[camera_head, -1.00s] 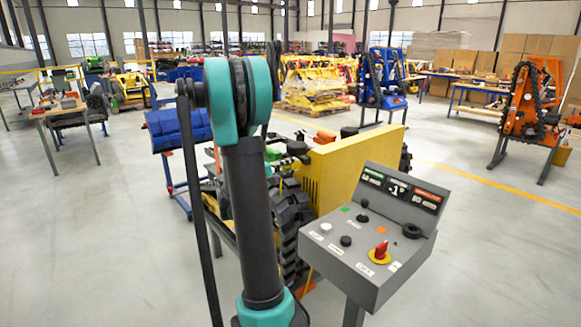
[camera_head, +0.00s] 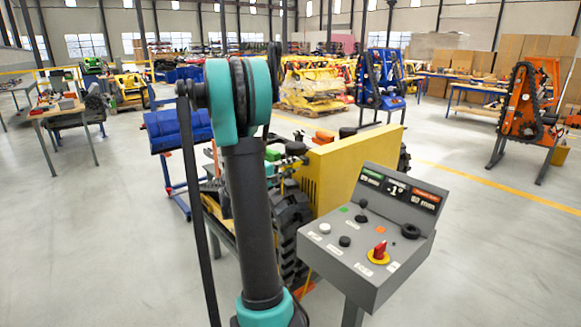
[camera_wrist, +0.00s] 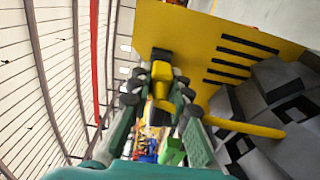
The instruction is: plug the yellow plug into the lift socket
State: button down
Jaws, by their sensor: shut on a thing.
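My gripper (camera_wrist: 158,98) shows in the wrist view, its two teal fingers closed in from both sides on the yellow plug (camera_wrist: 162,72). The plug is near the picture's middle, in front of the yellow panel of the carrier (camera_wrist: 205,40). A black part (camera_wrist: 160,54) sits at the plug's far end; I cannot tell whether it belongs to the plug or to a socket. In the head view the yellow carrier (camera_head: 345,170) stands behind my arm, which hides part of it. The lift socket cannot be made out clearly.
A grey control console (camera_head: 365,245) with knobs and a red switch stands close at the right front. A black track (camera_head: 291,225) runs along the carrier's side. A yellow bar or cable (camera_wrist: 243,126) crosses the wrist view. Open floor (camera_head: 490,250) lies to the right.

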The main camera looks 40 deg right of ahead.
jog(key=shift+w+d, duration=0.1)
jog(key=shift+d, duration=0.65)
jog(key=shift+a, duration=0.1)
jog(key=shift+a, duration=0.9)
jog(key=shift+d, duration=1)
dwell(0.9)
jog(key=c, duration=1.3)
grip_release()
jog(key=shift+c, duration=0.2)
jog(key=s+a, duration=0.1)
jog(key=a, duration=1.1)
jog(key=shift+c, duration=0.3)
